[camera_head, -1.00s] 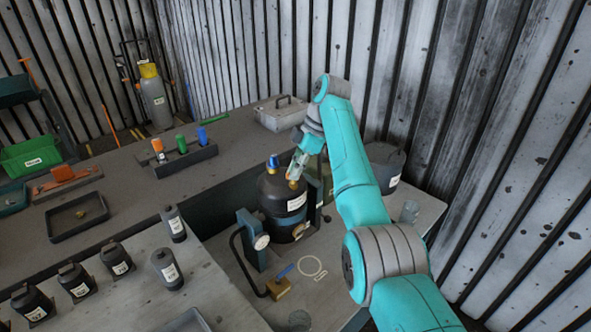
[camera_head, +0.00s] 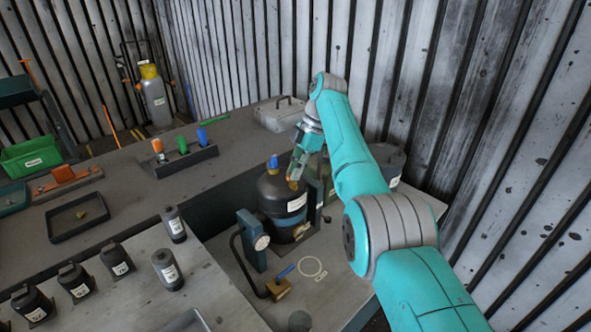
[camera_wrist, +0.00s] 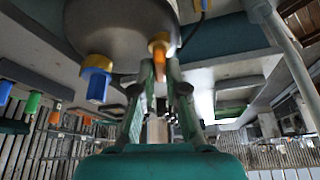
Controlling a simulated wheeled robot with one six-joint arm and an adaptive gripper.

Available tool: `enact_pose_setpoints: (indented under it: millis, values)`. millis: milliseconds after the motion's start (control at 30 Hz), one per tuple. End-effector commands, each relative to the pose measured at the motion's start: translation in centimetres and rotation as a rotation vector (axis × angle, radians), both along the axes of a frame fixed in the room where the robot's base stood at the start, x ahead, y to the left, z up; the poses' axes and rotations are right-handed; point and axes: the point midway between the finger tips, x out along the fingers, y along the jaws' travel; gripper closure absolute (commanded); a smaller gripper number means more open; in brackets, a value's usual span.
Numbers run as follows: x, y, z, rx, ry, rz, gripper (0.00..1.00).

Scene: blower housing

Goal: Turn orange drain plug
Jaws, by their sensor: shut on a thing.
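A black round vessel (camera_head: 270,193) with a white label stands on the lower bench in the head view. On its top is a blue plug (camera_head: 274,161). In the wrist view the vessel (camera_wrist: 115,28) hangs from the picture's top, with the blue plug (camera_wrist: 98,86) on a yellow collar at left. The orange drain plug (camera_wrist: 160,62) sits in a brass-coloured collar to its right. My gripper (camera_wrist: 160,70) has its fingers on both sides of the orange plug and is shut on it. In the head view my gripper (camera_head: 295,178) is at the vessel's upper right, and the plug is mostly hidden.
A gauge on a blue stand (camera_head: 252,240) stands close left of the vessel. A rack (camera_head: 180,160) with orange, green and blue pieces is on the bench behind. Labelled black bottles (camera_head: 117,259) stand at left. A grey lidded box (camera_head: 281,112) stands behind my wrist.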

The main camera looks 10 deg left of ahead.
Motion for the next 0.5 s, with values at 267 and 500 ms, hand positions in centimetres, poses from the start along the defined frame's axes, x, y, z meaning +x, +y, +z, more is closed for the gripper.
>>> enact_pose_setpoints:
  millis: [267, 500]
  values:
    - [0.04, -0.06, -0.01, -0.001, -0.001, -0.001, 0.62]
    - [0.04, -0.02, 0.17, -0.001, -0.001, -0.001, 0.62]
